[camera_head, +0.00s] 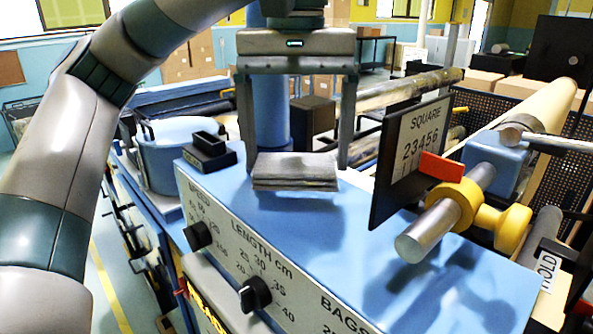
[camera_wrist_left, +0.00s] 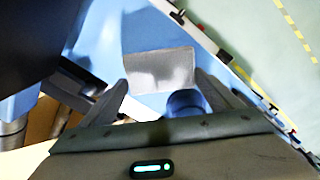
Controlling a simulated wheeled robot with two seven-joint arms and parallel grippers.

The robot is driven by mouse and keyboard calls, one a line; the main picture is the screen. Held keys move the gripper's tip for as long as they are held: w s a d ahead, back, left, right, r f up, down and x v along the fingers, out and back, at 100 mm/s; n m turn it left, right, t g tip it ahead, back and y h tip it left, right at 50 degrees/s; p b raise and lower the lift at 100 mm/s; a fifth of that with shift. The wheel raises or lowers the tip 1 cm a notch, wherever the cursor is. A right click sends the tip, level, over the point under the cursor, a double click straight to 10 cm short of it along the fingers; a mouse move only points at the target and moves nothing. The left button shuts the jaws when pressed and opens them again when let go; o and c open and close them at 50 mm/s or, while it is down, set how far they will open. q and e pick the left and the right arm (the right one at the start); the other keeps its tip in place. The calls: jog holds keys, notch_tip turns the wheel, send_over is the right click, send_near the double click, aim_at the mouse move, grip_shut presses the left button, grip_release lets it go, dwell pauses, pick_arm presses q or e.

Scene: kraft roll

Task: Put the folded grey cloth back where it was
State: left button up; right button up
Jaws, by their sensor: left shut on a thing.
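The folded grey cloth (camera_head: 295,180) is a flat, layered pad. It is between the fingers of my left gripper (camera_head: 296,165), which is shut on it across its width. The cloth is level, just above the blue top (camera_head: 345,240) of the machine, with a shadow beneath it. In the left wrist view the cloth (camera_wrist_left: 160,72) shows from above, between the fingertips of my left gripper (camera_wrist_left: 161,86). My right gripper is not in view.
A dark sign (camera_head: 412,150) reading "SQUARE 23456" stands right of the cloth, with a red tab (camera_head: 441,167). A yellow collar on a metal shaft (camera_head: 428,228) is nearby. A small black tray (camera_head: 209,152) sits at the left. Knobs (camera_head: 255,294) stick out in front.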

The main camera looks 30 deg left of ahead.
aim_at(296, 158)
pick_arm(q)
jog(key=shift+f+p, duration=0.35)
jog(key=shift+f, duration=0.2)
jog(key=shift+f+p, duration=0.5)
jog(key=shift+f, duration=1.05)
jog(key=o, duration=0.9)
jog(key=shift+r, duration=0.1)
jog(key=shift+r+b, duration=0.45)
jog(key=shift+r, duration=0.1)
notch_tip(296, 158, up, 5)
jog(key=shift+f+b, duration=0.2)
jog(key=shift+b, duration=0.45)
jog(key=shift+r, duration=0.85)
